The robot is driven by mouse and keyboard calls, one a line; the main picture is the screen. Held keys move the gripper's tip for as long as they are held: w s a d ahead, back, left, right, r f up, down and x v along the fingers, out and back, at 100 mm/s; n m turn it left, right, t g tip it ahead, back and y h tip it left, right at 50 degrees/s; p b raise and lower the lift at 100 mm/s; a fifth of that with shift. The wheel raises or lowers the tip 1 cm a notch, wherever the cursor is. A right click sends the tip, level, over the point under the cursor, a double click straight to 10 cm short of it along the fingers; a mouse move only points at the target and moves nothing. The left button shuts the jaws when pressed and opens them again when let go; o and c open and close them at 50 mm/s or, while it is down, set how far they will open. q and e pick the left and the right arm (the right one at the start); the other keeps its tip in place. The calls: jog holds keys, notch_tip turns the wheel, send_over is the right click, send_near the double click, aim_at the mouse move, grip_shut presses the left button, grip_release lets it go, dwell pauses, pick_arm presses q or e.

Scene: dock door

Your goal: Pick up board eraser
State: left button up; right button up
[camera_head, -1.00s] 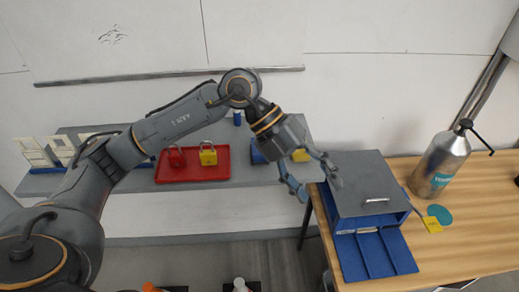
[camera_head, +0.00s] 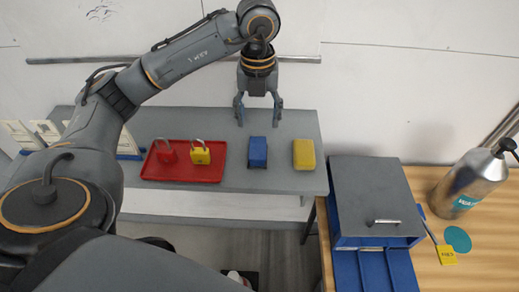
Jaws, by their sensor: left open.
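A small blue block (camera_head: 258,153) with a darker strip along its near side looks like the board eraser. It lies on the grey shelf (camera_head: 222,124), between a red tray and a yellow block. My left gripper (camera_head: 259,121) points down with its two fingers spread. In the picture its fingertips are just above the blue block, with a gap between them and nothing held. I cannot tell how high the fingertips are over the shelf. My right gripper is not in view.
The red tray (camera_head: 158,178) holds a red padlock (camera_head: 165,155) and a yellow padlock (camera_head: 200,155). The yellow block (camera_head: 304,154) lies right of the blue one. A grey-topped blue box (camera_head: 375,195) and a metal bottle (camera_head: 468,185) stand on the wooden table (camera_head: 480,262).

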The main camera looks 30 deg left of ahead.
aim_at(258, 147)
pick_arm(q)
notch_tip(258, 147, down, 3)
jog(key=shift+f, duration=0.1)
notch_tip(258, 147, down, 3)
jog(key=shift+p, duration=0.95)
notch_tip(258, 147, down, 3)
jog(key=shift+a+f+p, duration=0.1)
jog(key=shift+f+p, duration=0.05)
jog(key=shift+p, duration=0.35)
jog(key=shift+f, duration=0.15)
jog(key=c, duration=1)
jog(key=shift+c, duration=0.6)
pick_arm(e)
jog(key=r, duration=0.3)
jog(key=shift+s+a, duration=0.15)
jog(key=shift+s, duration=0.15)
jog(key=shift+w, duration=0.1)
